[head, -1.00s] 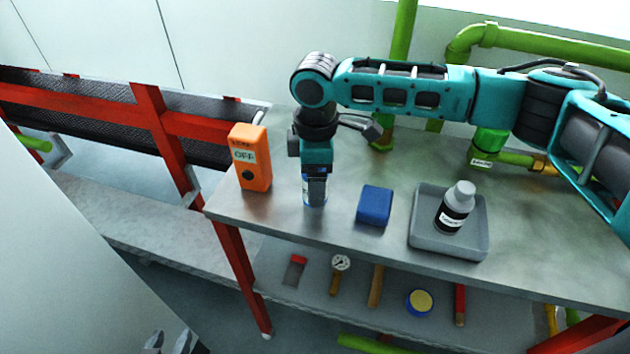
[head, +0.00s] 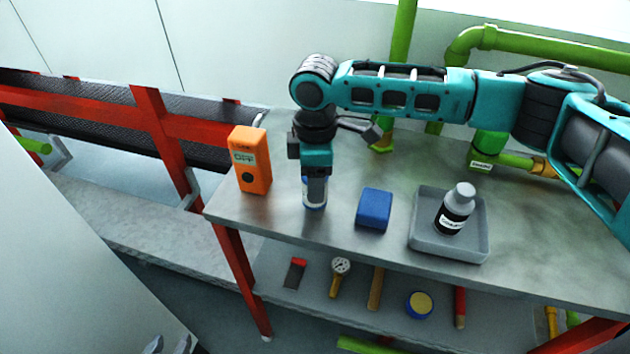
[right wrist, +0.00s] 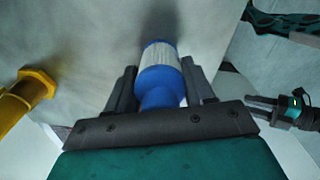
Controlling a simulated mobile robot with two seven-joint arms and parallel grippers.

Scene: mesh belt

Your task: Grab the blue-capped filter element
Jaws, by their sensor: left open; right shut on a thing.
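The filter element (head: 314,203) stands upright near the left end of the steel bench, mostly hidden by my right gripper in the head view. In the right wrist view its blue cap (right wrist: 160,82) and white pleated body (right wrist: 160,54) show between the fingers. My right gripper (head: 315,192) points down and is shut on the filter element; it also shows in the right wrist view (right wrist: 160,88). The filter's foot appears to be at the bench top. My left gripper (head: 168,345) is open at the bottom edge of the head view, away from the bench, only its fingertips showing.
An orange box (head: 250,160) stands close left of the filter. A blue block (head: 374,209) and a grey tray (head: 475,248) with a labelled bottle (head: 454,209) are to the right. Several tools lie on the lower shelf (head: 395,319). Green pipes (head: 487,143) run behind the bench.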

